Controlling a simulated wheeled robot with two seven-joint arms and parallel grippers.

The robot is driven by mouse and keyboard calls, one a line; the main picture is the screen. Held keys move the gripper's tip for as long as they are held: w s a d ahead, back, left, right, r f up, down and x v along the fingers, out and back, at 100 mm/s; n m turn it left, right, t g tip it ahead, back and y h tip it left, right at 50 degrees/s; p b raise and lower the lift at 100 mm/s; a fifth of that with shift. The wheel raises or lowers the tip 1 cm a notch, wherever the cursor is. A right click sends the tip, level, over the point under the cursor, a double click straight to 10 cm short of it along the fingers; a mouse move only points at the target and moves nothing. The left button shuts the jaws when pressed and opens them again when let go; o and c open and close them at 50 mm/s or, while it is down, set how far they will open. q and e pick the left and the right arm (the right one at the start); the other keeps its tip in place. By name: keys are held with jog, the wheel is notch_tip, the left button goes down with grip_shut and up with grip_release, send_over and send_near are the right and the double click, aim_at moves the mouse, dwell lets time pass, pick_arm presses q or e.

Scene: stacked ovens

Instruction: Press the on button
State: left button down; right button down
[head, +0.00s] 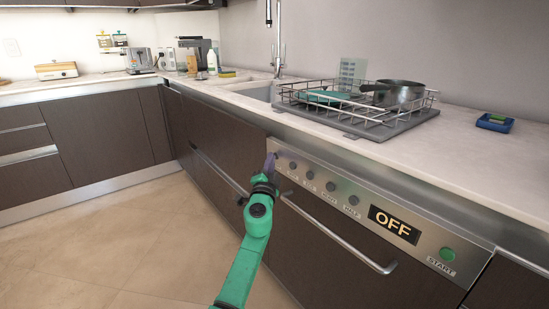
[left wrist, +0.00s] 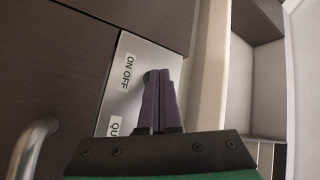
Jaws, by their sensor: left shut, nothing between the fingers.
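The dishwasher's steel control panel (head: 320,187) runs along the counter front, with several round buttons, a display (head: 394,225) reading "OFF" and a green start button (head: 447,254) at its right end. My left gripper (head: 270,163) is at the panel's left end, its purple fingers shut and empty. In the left wrist view the shut fingers (left wrist: 158,88) lie over the panel beside the "ON OFF" label (left wrist: 128,72). The on button itself is hidden behind the fingers there. I cannot tell whether the fingertips touch it. My right gripper is not in view.
A bar handle (head: 340,238) sticks out from the dishwasher door below the panel. The counter (head: 470,170) overhangs above and carries a dish rack (head: 360,112) with a pan. Open floor (head: 110,260) lies to the left.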

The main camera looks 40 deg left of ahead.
pick_arm(q)
jog(key=shift+s+a, duration=0.2)
jog(key=shift+s, duration=0.6)
jog(key=shift+p, duration=0.3)
jog(key=s, duration=0.2)
jog(key=s+a+p, duration=0.1)
jog(key=s, duration=0.1)
jog(key=shift+s+a, duration=0.2)
jog(key=shift+s, duration=0.2)
